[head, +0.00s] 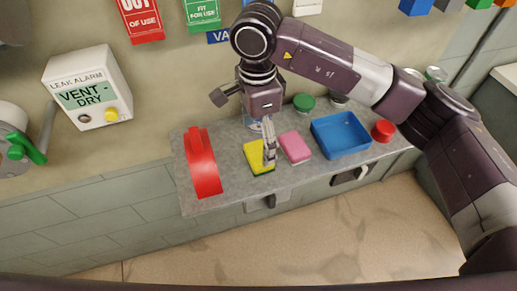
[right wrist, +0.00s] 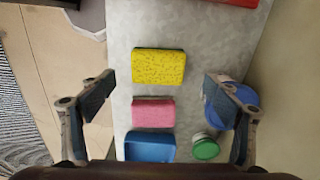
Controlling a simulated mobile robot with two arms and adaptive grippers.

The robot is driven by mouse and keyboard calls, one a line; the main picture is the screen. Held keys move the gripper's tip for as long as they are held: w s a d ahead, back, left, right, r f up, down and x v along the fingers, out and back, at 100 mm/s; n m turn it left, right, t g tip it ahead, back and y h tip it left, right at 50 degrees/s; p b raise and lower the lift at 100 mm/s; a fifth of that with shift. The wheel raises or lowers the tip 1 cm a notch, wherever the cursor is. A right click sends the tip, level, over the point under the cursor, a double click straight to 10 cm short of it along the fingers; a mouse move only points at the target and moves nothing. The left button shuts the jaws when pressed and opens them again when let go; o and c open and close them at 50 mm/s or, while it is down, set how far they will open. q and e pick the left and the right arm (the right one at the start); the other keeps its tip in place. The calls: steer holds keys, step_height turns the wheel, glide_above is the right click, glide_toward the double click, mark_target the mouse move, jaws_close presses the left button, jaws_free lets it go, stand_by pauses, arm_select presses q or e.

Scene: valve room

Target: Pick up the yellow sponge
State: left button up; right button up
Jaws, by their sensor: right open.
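The yellow sponge (head: 253,155) has a dark green underside and lies flat on the grey shelf (head: 228,163). My right gripper (head: 269,157) points down over the shelf and partly hides the sponge's right side in the head view. In the right wrist view the yellow sponge (right wrist: 158,66) lies ahead of the open right fingers (right wrist: 158,88), roughly centred between their lines. Nothing is between the fingers' pads, and the height above the sponge is hard to judge. My left gripper is not in view.
A pink sponge (head: 295,147) lies close to the yellow one. A blue tray (head: 341,134), red lid (head: 383,130) and green-lidded jar (head: 304,102) stand to the right. A red object (head: 203,164) lies at left. A bluish round thing (right wrist: 246,96) is by one finger.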

mark_target(259, 153)
steer(key=f+p, duration=0.2)
steer(key=shift+s+f, duration=0.35)
steer(key=shift+f, duration=0.05)
steer(key=shift+w+d+f+p, duration=0.15)
steer(key=shift+f+p, duration=0.4)
steer(key=shift+f, duration=0.9)
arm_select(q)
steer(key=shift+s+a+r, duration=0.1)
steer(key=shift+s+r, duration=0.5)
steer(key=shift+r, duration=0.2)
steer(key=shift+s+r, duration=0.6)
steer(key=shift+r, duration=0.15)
arm_select(e)
steer(key=c, duration=0.9)
